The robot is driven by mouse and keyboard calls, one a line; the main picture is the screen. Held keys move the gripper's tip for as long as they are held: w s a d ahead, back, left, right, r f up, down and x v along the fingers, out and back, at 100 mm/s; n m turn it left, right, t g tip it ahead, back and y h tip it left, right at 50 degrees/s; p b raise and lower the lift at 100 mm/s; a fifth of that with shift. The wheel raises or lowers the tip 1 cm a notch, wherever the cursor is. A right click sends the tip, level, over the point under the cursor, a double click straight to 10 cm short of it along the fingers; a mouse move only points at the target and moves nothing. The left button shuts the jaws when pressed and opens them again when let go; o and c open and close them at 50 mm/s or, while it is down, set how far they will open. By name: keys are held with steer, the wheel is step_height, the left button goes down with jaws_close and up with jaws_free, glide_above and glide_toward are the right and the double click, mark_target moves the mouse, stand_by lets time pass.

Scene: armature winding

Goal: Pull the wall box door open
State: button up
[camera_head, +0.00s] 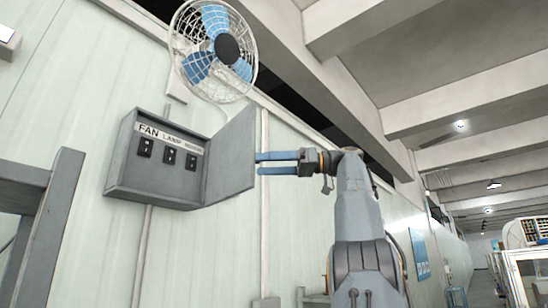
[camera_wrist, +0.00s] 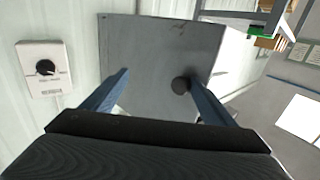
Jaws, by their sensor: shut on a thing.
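The grey wall box (camera_head: 155,180) hangs on the wall in the head view, with its row of switches (camera_head: 169,155) in sight. Its door (camera_head: 231,160) stands open, swung out to the right. The door panel (camera_wrist: 150,50) also fills the middle of the wrist view. My gripper (camera_head: 258,163) reaches the door's outer edge from the right. In the wrist view its blue fingers (camera_wrist: 155,78) stand apart in front of the panel, shut on the door.
A wall fan (camera_head: 213,50) is mounted above the box. A grey frame (camera_head: 45,220) stands at the lower left. A white dial plate (camera_wrist: 45,68) is on the wall at the left of the wrist view. A white cabinet (camera_head: 530,275) is far right.

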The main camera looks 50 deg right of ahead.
steer(key=shift+o, duration=0.9)
steer(key=shift+w+d+r, duration=0.2)
steer(key=shift+d, duration=0.05)
steer(key=shift+s+r, duration=0.25)
steer(key=shift+s, duration=0.4)
steer(key=c, duration=0.6)
steer(key=shift+c, duration=0.2)
